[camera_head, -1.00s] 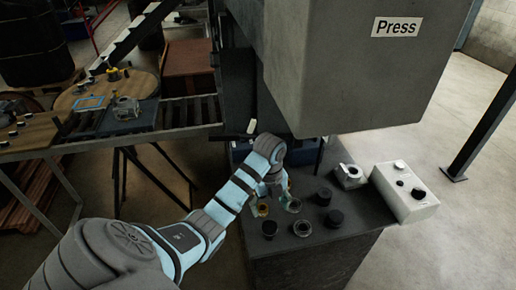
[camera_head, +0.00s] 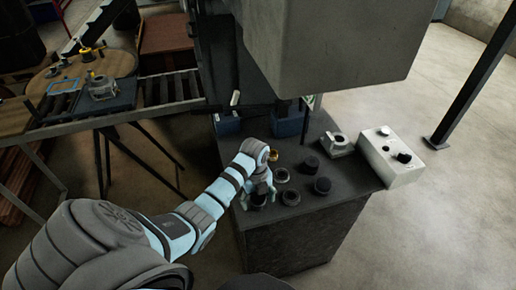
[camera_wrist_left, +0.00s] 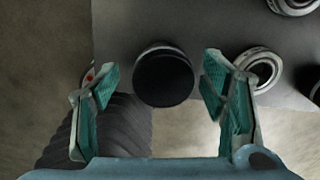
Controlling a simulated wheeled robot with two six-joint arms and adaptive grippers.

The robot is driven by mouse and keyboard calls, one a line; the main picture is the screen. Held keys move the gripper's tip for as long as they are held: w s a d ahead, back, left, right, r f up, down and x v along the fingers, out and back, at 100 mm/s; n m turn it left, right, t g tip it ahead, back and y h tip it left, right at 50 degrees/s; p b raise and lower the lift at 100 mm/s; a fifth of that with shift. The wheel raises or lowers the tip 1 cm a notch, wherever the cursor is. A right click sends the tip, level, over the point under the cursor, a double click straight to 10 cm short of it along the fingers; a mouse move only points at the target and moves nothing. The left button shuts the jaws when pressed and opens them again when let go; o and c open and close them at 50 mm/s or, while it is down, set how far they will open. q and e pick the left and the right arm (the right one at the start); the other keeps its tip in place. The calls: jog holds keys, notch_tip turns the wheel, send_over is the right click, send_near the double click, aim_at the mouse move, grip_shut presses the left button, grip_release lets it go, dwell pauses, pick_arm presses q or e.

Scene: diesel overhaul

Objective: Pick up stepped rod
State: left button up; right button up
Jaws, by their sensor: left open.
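My left gripper (camera_head: 261,189) is low over the near left corner of the dark bench under the press. It is open; its two teal-padded fingers show in the left wrist view (camera_wrist_left: 160,78). Between and beyond the fingertips is a black round-topped piece (camera_wrist_left: 163,80), seen end-on, with gaps on both sides. In the head view this dark piece (camera_head: 257,200) is partly hidden by the gripper. I cannot tell from its top whether it is the stepped rod. Two other black cylindrical pieces (camera_head: 323,186) (camera_head: 310,164) stand farther right. My right gripper is not in view.
Metal rings (camera_head: 290,198) lie right of the gripper; one also shows in the left wrist view (camera_wrist_left: 259,68). A grey block (camera_head: 337,143) and a white control box (camera_head: 390,155) stand at the right. The press body (camera_head: 325,45) overhangs the bench (camera_head: 300,225). Blue bins (camera_head: 290,125) are behind.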

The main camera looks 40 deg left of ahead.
pick_arm(q)
jog(key=shift+f, duration=0.1)
jog(key=shift+p, duration=0.3)
jog(key=c, duration=1.2)
jog(key=shift+w, duration=0.1)
jog(key=shift+c, duration=0.2)
